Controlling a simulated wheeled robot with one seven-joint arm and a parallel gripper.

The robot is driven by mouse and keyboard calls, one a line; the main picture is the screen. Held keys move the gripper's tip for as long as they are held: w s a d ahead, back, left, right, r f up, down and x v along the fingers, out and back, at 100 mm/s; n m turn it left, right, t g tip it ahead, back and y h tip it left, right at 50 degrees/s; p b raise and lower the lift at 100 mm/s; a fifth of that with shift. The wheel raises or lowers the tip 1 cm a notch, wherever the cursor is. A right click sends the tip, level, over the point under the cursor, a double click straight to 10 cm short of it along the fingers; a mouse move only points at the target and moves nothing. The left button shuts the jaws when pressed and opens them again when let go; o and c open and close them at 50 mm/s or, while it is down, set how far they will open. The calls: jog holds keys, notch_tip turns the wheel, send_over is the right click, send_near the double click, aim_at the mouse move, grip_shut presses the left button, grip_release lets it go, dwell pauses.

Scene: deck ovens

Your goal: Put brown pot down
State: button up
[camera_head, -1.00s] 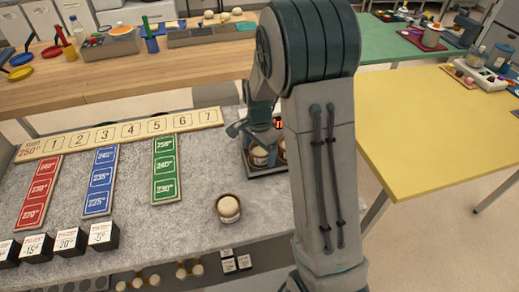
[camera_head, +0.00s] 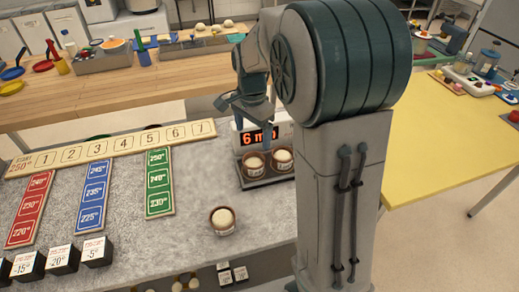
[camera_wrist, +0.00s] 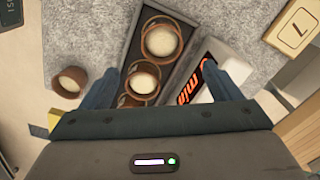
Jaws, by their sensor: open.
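My gripper (camera_head: 250,110) is open and empty above the tray, apart from the pots. Its fingers (camera_wrist: 172,78) partly hide the tray in the wrist view.
A display (camera_head: 262,137) reading 6 min stands behind the pots. A numbered strip (camera_head: 115,145) and red, blue and green temperature boards (camera_head: 159,185) lie to the left. Black cubes (camera_head: 62,256) line the front left. Grey counter is bare around the loose pot.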

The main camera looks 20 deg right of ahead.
jog(key=s+r+n+t, duration=0.3)
jog(key=s+n, duration=0.9)
jog(key=s, duration=0.8)
jog(key=shift+s, duration=0.2)
jog(key=shift+r, duration=0.1)
